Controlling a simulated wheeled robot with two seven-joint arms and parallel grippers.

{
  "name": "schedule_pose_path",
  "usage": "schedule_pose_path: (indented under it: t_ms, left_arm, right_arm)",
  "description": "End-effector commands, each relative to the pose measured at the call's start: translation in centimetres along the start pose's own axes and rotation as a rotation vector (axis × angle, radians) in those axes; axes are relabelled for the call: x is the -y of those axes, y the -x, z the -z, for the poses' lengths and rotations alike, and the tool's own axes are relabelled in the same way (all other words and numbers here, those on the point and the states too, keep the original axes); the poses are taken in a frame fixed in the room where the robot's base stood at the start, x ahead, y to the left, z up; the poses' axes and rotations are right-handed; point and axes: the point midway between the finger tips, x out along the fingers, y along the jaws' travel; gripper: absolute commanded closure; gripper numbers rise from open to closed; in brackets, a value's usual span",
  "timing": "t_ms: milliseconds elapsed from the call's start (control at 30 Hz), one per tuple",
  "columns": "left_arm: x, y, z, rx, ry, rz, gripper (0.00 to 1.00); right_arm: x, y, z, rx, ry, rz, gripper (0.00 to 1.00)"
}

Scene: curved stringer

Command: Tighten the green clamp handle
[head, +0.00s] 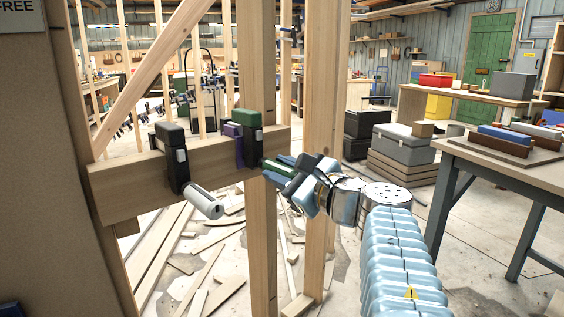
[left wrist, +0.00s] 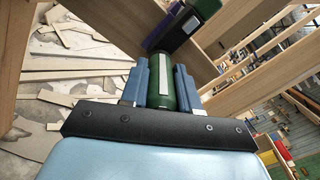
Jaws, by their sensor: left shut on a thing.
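The green clamp (head: 249,124) sits on a horizontal wooden beam (head: 135,185) beside an upright post. Its green handle (left wrist: 162,95) sticks out toward me. My left gripper (head: 285,176) is shut on the handle. In the left wrist view its two blue fingers (left wrist: 163,82) stand on either side of the handle, and a white stripe shows along it. The clamp's dark bar and green head (left wrist: 204,8) show beyond the fingers. In the head view the gripper hides most of the handle. My right gripper is in neither view.
A purple clamp (head: 233,133) sits just left of the green one. A grey clamp (head: 170,136) with a pale handle (head: 206,203) is farther left on the beam. Upright posts (head: 325,120) stand close behind my gripper. A workbench (head: 500,170) is at the right. Wood offcuts litter the floor.

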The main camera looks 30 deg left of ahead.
Motion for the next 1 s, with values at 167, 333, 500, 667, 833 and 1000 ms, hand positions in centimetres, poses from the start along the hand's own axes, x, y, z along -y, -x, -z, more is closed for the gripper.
schedule_pose_path:
  t_ms: [167, 333, 500, 667, 833, 1000]
  left_arm:
    - [0.2, 0.0, -0.2, -0.002, -0.166, 0.000, 1.00]
    - [0.1, 0.0, -0.2, -0.002, -0.311, 0.000, 1.00]
    - [0.1, 0.0, -0.1, -0.003, -0.428, 0.001, 1.00]
    - [0.1, 0.0, 0.0, -0.002, -0.509, 0.001, 1.00]
    - [0.1, 0.0, 0.0, -0.002, -0.560, 0.001, 1.00]
    - [0.0, 0.0, 0.1, -0.002, -0.582, 0.001, 1.00]
  right_arm:
    - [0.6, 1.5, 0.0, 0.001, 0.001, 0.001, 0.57]
    - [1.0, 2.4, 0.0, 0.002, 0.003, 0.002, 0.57]
    - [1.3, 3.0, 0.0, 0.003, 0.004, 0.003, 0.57]
    - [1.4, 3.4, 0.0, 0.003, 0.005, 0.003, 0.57]
    - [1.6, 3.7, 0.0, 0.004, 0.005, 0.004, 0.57]
    - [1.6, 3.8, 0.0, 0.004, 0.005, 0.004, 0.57]
